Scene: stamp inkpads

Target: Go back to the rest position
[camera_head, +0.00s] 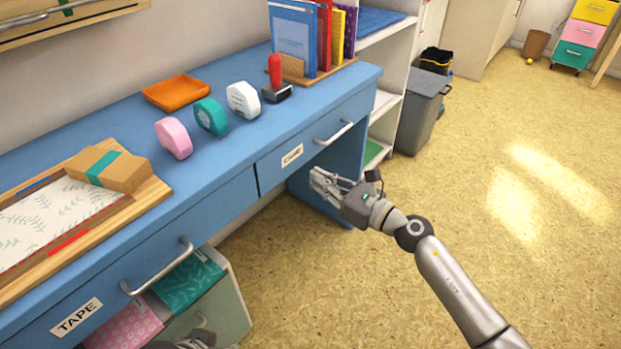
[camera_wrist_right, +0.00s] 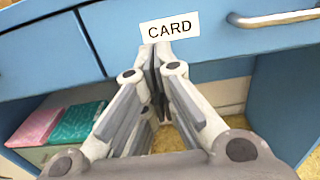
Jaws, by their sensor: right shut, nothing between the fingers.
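My right gripper (camera_head: 322,182) is in front of the blue desk, just below and right of the drawer labelled CARD (camera_head: 291,155). It is shut and empty. In the right wrist view its fingers (camera_wrist_right: 157,50) meet just below the CARD label (camera_wrist_right: 169,27), in front of the drawer face. I cannot tell whether the fingertips touch the desk. My left gripper (camera_head: 200,338) shows only in part at the bottom edge of the head view, near the open shelf below the TAPE drawer (camera_head: 76,316). Its fingers are too cut off to read.
The CARD drawer's metal handle (camera_head: 335,133) sticks out. A grey bin (camera_head: 422,110) stands behind. Floor at right is clear.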

